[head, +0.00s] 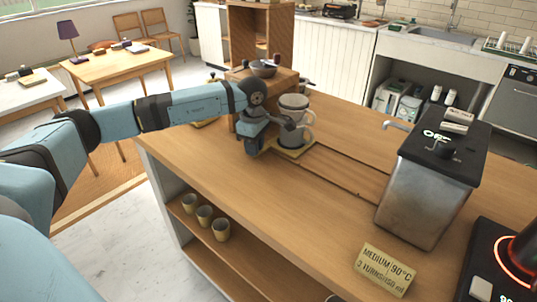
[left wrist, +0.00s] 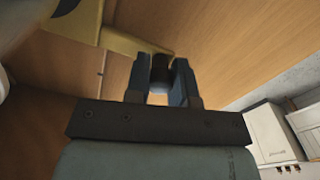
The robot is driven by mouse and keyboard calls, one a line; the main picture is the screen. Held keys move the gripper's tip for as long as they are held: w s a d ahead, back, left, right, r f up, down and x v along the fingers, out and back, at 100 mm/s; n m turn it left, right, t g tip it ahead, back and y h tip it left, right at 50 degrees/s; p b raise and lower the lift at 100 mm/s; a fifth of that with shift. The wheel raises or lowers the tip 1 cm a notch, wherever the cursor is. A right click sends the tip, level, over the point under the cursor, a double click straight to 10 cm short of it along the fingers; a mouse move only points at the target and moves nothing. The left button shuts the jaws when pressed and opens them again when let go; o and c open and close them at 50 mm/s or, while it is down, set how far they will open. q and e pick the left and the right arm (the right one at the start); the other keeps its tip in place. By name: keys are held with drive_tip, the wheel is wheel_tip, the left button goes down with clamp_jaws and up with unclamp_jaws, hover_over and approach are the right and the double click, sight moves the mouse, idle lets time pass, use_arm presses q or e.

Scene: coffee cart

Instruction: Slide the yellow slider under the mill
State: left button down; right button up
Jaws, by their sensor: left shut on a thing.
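The yellow slider (head: 312,146) lies flat on the counter at the mill end of a grooved track, with a grey cup (head: 293,131) on it. The wooden mill (head: 285,78), with a dark bowl on top, stands directly behind. The slider's yellow edge (left wrist: 115,35) shows at the top of the left wrist view. My left gripper (head: 254,146) is low at the slider's left side. In the left wrist view its fingers (left wrist: 160,75) are shut on a dark round knob (left wrist: 161,67); where the knob joins the slider is unclear. My right gripper is out of view.
The track (head: 350,179) runs right towards a metal box with a black top (head: 415,192). A yellow sign (head: 385,269) stands at the counter's front, beside a black device with a red ring (head: 482,270). Cups (head: 205,215) sit on the shelf below. The counter's front middle is clear.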

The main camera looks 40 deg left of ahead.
use_arm(q)
drive_tip(key=a, duration=1)
drive_tip(key=shift+w+a, duration=0.25)
drive_tip(key=shift+w, duration=0.15)
drive_tip(key=shift+a+r, duration=0.1)
drive_tip(key=shift+a, duration=0.25)
drive_tip(key=c, duration=1)
unclamp_jaws()
drive_tip(key=shift+a, duration=0.1)
drive_tip(key=shift+d, duration=0.2)
